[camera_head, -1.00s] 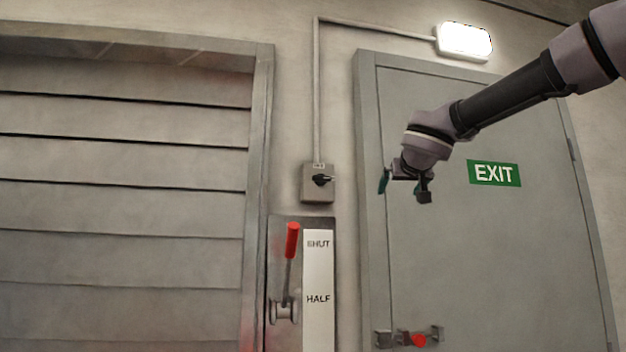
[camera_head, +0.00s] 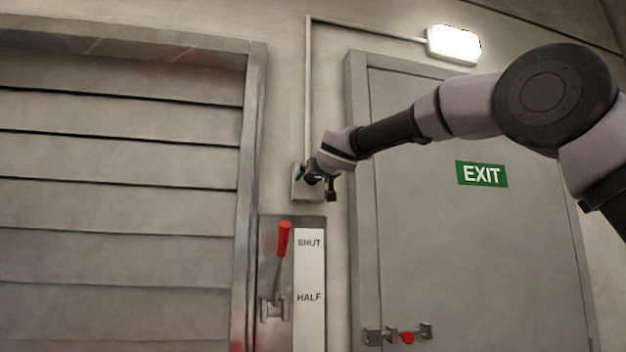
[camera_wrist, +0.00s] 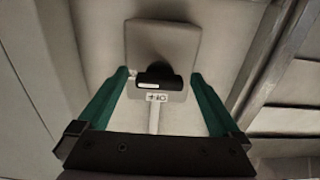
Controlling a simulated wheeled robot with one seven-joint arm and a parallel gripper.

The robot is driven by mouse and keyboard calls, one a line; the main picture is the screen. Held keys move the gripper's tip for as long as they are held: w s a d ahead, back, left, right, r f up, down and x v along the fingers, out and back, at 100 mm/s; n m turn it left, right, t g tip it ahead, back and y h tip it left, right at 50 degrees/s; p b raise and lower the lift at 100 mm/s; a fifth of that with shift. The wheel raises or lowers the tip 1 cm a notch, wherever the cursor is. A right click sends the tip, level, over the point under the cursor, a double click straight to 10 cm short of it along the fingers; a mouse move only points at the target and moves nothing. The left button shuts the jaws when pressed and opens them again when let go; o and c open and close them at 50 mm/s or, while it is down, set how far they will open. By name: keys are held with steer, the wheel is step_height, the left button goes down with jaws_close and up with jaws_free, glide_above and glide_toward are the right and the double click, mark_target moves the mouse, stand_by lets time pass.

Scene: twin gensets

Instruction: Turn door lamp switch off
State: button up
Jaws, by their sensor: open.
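The lamp (camera_head: 454,43) above the exit door (camera_head: 470,250) is lit white. Its switch is a grey box (camera_head: 301,191) on the wall left of the door, joined to the lamp by a conduit. In the head view my gripper (camera_head: 314,182) is in front of the box and hides most of it. In the wrist view the box (camera_wrist: 178,38) shows ahead with its black knob (camera_wrist: 157,76) and a small label below. My open gripper's green fingers stand on either side of the knob, with gaps between. I cannot tell whether the fingertips reach its depth.
A red-handled lever (camera_head: 283,240) beside a SHUT/HALF plate (camera_head: 309,270) is below the switch box. A slatted shutter (camera_head: 110,200) fills the left. The door has a red-knobbed latch (camera_head: 407,337) low down.

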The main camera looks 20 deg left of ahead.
steer(key=shift+w+a, duration=0.2)
steer(key=shift+w, duration=0.15)
steer(key=c, duration=1.4)
